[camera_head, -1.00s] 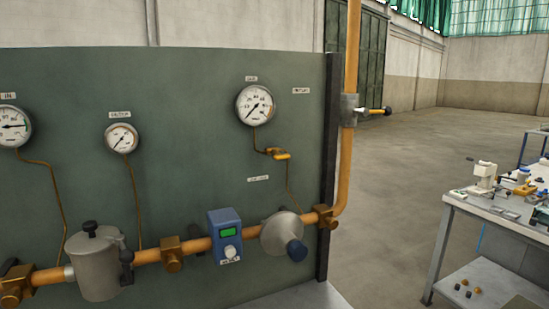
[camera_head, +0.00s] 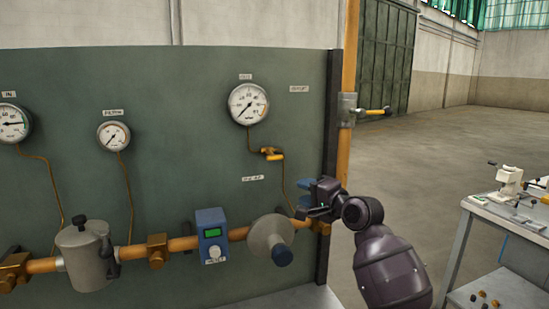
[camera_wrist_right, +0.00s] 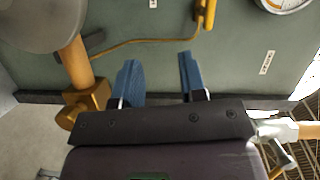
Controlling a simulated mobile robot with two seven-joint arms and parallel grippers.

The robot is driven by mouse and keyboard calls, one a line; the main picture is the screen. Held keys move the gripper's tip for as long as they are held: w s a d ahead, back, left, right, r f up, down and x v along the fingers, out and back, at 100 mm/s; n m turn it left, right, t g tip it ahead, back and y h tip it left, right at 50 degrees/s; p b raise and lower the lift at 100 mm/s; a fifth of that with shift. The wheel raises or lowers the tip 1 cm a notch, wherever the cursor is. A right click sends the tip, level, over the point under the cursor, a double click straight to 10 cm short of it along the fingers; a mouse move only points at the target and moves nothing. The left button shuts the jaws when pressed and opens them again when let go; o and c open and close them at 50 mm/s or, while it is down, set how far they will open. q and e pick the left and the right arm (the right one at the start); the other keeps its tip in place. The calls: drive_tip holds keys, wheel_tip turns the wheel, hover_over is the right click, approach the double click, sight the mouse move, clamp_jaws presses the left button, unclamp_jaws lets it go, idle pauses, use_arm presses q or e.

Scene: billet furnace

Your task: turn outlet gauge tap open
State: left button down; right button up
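The outlet gauge tap (camera_head: 271,154) is a small yellow-handled tap on the thin brass line below the outlet gauge (camera_head: 248,104); its handle lies roughly level. Its yellow handle also shows at the top of the right wrist view (camera_wrist_right: 208,14). My right gripper (camera_head: 303,198) is in front of the board, below and to the right of the tap and apart from it. In the right wrist view its two blue fingers (camera_wrist_right: 158,72) are spread with nothing between them. My left gripper is not in view.
The orange pipe (camera_head: 135,251) carries a grey filter pot (camera_head: 85,256), a blue meter (camera_head: 211,236) and a grey regulator (camera_head: 268,239) under the tap. A dark post (camera_head: 331,110) edges the board. A workbench (camera_head: 515,222) stands at right.

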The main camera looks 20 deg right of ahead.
drive_tip(key=y, duration=0.1)
approach(277, 158)
drive_tip(key=m, duration=0.1)
drive_tip(key=p+x, duration=0.1)
drive_tip(key=x, duration=1)
drive_tip(key=shift+p, duration=0.4)
clamp_jaws()
